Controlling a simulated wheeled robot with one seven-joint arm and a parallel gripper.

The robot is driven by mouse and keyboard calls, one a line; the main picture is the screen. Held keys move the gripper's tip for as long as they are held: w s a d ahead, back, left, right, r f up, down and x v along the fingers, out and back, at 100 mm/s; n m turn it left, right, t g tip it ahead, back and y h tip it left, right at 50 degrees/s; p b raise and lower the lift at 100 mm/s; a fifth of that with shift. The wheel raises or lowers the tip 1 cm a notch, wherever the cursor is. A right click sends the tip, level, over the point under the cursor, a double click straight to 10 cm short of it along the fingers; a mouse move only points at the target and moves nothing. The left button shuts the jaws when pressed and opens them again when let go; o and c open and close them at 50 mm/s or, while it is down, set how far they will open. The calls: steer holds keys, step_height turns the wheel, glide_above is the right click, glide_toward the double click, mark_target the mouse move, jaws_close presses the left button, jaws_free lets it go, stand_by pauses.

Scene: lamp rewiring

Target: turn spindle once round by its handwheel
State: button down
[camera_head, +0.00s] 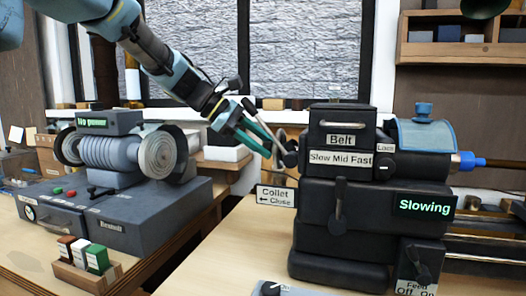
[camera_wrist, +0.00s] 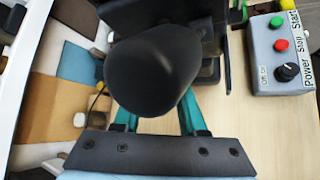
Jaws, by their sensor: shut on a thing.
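The dark lathe headstock (camera_head: 340,215) stands on the bench at right, with a display reading "Slowing". The handwheel (camera_head: 279,150) is at its left end, partly hidden by my gripper and the housing. My gripper (camera_head: 270,143) reaches in from the upper left, its teal fingers at the wheel. In the wrist view a rounded black knob (camera_wrist: 155,72) fills the space between the teal fingers of my gripper (camera_wrist: 156,118), which is shut on it. I take this knob to be the handwheel's handle. The spindle itself is hidden inside the headstock.
A "Collet Close" sign (camera_head: 275,196) hangs just below the handwheel. A grey switch box (camera_wrist: 278,60) lies at right in the wrist view, beyond bare bench.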

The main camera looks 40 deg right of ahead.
steer(key=f+m+h+b, duration=0.1)
steer(key=m+h+b, duration=0.2)
steer(key=b, duration=1.3)
steer(key=m+h+b, duration=0.4)
steer(key=h+b, duration=0.1)
steer(key=b, duration=1.2)
steer(key=f+m+h+b, duration=0.1)
steer(key=m+h+b, duration=0.2)
steer(key=b, duration=1.4)
steer(key=shift+s+a+f+m+h, duration=0.15)
steer(key=shift+a+f+m+h, duration=0.05)
steer(key=shift+f+m+h, duration=0.2)
steer(key=shift+r+m+g+h+b, duration=0.3)
steer(key=shift+m+h+b, duration=0.15)
steer(key=shift+b, duration=0.45)
steer(key=shift+c, duration=2.3)
jaws_free()
steer(key=shift+a, duration=0.1)
steer(key=v, duration=1)
steer(key=shift+a+b, duration=0.3)
steer(key=shift+a, duration=0.05)
